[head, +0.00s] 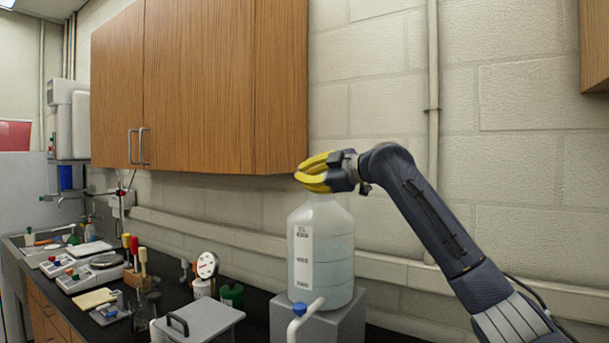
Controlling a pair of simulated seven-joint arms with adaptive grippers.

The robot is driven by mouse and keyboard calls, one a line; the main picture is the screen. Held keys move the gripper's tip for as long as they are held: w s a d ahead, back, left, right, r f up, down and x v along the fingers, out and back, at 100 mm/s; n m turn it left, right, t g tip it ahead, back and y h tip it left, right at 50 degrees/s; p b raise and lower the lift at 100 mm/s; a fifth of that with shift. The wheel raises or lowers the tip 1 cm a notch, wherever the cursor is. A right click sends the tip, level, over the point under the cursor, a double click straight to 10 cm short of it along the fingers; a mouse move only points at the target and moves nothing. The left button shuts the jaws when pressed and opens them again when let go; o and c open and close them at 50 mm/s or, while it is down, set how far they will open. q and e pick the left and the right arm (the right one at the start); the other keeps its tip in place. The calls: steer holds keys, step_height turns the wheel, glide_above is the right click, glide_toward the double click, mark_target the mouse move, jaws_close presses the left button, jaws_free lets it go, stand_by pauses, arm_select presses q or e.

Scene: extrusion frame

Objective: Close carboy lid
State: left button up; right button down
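The carboy (321,255) is a translucent white bottle with a pale label, standing upright on a grey block (345,322). A spigot with a blue knob (299,309) shows low at its front. My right gripper (303,172) has yellow fingers and is at the carboy's mouth, pointing left. The fingers lie one above the other with a narrow gap between them. They cover the mouth, so I cannot see the lid or whether they hold it. My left gripper is not in view.
A wooden wall cabinet (200,85) hangs behind and left of the carboy. The black bench holds a grey box with a handle (205,322), a green container (232,294), a dial gauge (207,265) and balances (90,275).

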steer(key=shift+f, duration=1.2)
